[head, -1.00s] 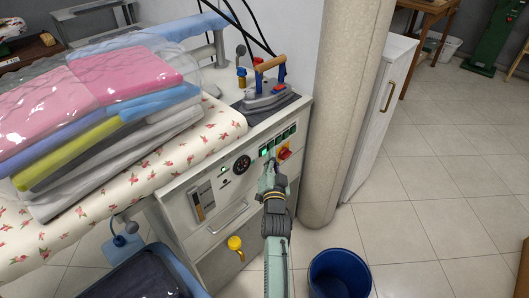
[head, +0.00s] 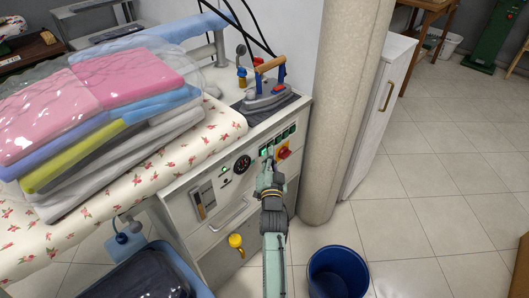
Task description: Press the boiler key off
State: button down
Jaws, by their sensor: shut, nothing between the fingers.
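The ironing station's control panel (head: 257,168) is on its front face. It carries a row of dark keys (head: 284,137) with green lights, a red knob on a yellow plate (head: 284,152) and a round gauge (head: 242,164). My gripper (head: 269,164) is shut and empty, its tip at the panel just below the left end of the key row. The tip covers part of the panel there. I cannot tell whether it touches a key, nor which key is the boiler's.
An iron (head: 267,92) rests on top of the station. Wrapped folded laundry (head: 110,110) lies on the flowered board (head: 215,135) at left. A round column (head: 340,110) stands close at right. A blue bin (head: 337,272) and a yellow handle (head: 236,241) are below.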

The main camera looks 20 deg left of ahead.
jog(key=b, duration=0.2)
jog(key=shift+s+d+f+b, duration=0.1)
jog(key=shift+d+f+b, duration=0.05)
jog(key=shift+d+b, duration=0.15)
jog(key=shift+s+d+b, duration=0.1)
jog(key=shift+d+b, duration=0.05)
jog(key=shift+b, duration=0.25)
jog(key=s+d+b, duration=0.2)
jog(key=d+b, duration=0.3)
jog(key=b, duration=0.1)
jog(key=shift+d+b, duration=0.35)
jog(key=shift+b, duration=0.05)
